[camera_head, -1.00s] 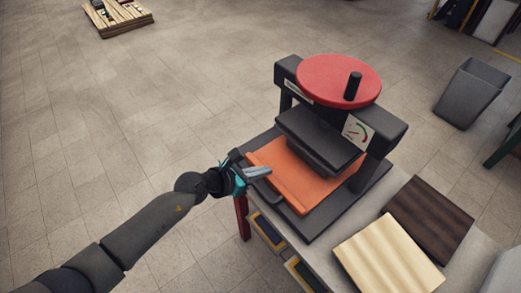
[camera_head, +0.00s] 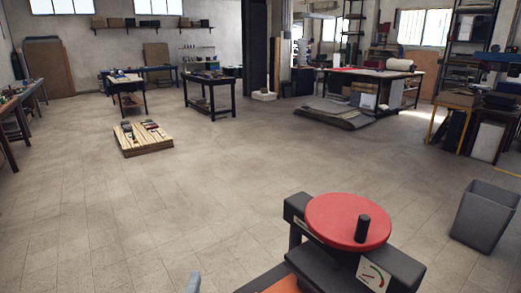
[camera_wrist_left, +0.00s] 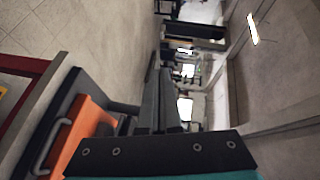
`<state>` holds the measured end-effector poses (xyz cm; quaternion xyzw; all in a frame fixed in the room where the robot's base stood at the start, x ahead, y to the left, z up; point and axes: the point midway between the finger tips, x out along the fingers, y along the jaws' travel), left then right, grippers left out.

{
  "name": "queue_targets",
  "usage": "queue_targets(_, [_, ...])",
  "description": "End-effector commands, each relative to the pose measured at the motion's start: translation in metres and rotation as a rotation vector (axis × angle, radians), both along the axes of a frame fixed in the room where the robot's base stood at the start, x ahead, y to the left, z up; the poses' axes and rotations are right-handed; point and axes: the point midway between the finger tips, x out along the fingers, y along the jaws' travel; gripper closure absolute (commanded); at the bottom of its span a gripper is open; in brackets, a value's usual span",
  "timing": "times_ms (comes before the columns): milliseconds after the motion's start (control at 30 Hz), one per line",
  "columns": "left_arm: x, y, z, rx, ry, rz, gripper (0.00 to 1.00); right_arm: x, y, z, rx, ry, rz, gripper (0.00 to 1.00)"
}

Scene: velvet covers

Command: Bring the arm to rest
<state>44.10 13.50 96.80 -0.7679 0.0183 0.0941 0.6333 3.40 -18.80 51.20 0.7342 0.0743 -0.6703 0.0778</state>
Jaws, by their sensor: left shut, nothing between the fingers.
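My left gripper (camera_head: 194,282) shows in the head view only as a pale blue-grey fingertip at the bottom edge, left of the press. In the left wrist view its two grey fingers (camera_wrist_left: 160,85) lie together, shut and empty, above a dark mount with a teal edge. The rest of my left arm is outside the head view. My right gripper is not in view.
A press with a red handwheel (camera_head: 348,221) stands at the bottom right. Its orange board (camera_wrist_left: 88,127) with a metal handle lies left of my fingers in the wrist view. A grey bin (camera_head: 484,217) stands at right. The floor between is open.

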Motion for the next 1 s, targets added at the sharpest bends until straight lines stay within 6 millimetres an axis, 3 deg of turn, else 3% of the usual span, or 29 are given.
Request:
queue_targets(100, [-0.041, 0.035, -0.033, -0.302, 0.191, 0.215, 1.00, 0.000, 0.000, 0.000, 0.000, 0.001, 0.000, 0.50])
queue_targets(233, [-0.093, 0.050, -0.065, -0.571, 0.397, 0.410, 1.00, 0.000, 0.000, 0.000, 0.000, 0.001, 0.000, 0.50])
queue_targets(400, [-0.151, 0.047, -0.088, -0.791, 0.611, 0.573, 1.00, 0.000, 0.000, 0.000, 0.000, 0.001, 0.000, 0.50])
queue_targets(700, [-0.233, 0.026, -0.095, -1.015, 0.907, 0.748, 1.00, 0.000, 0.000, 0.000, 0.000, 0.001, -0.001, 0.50])
queue_targets(1000, [-0.224, 0.024, -0.152, -1.003, 0.935, 0.762, 1.00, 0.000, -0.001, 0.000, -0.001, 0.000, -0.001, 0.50])
